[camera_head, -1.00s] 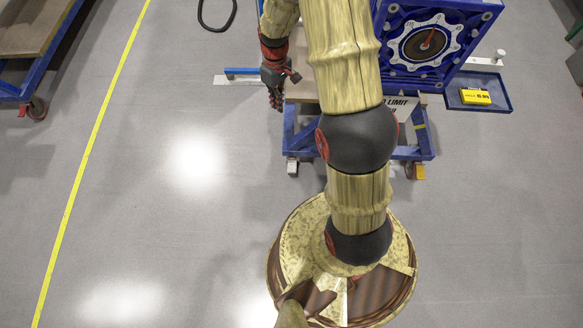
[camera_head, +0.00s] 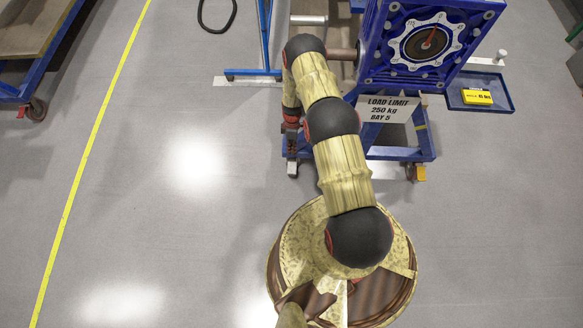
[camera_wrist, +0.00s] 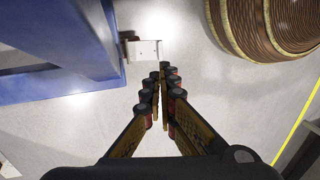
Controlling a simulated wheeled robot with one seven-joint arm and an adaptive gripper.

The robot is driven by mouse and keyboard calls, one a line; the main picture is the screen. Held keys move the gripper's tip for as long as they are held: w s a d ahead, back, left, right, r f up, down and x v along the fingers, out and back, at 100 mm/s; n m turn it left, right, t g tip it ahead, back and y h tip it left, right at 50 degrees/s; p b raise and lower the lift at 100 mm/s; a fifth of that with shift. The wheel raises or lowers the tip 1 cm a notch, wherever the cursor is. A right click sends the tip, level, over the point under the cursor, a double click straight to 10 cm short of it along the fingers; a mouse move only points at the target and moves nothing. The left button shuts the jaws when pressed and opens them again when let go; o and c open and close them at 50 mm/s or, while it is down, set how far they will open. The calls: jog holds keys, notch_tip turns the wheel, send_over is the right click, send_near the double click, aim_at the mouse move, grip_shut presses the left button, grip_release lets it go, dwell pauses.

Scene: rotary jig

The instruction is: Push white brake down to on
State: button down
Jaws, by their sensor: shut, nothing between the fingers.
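The white brake (camera_wrist: 144,51) is a small pale plate beside the blue cart leg, above my fingertips in the wrist view.
The blue cart (camera_head: 398,153) carries the rotary jig (camera_head: 425,45) and a load limit sign (camera_head: 388,108). A yellow-orange piece (camera_head: 419,173) is at its front right foot. A blue tray (camera_head: 480,97) holds a yellow box. Floor left of the cart is clear.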

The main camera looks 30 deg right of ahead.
aim_at(291, 172)
jog(key=b+x, duration=0.5)
jog(key=x, duration=0.9)
jog(key=shift+f+b, duration=0.2)
jog(key=shift+b, duration=0.15)
jog(key=shift+s+a+p, duration=0.1)
jog(key=shift+p, duration=0.55)
jog(key=shift+f+p, duration=0.1)
jog(key=shift+p, duration=0.2)
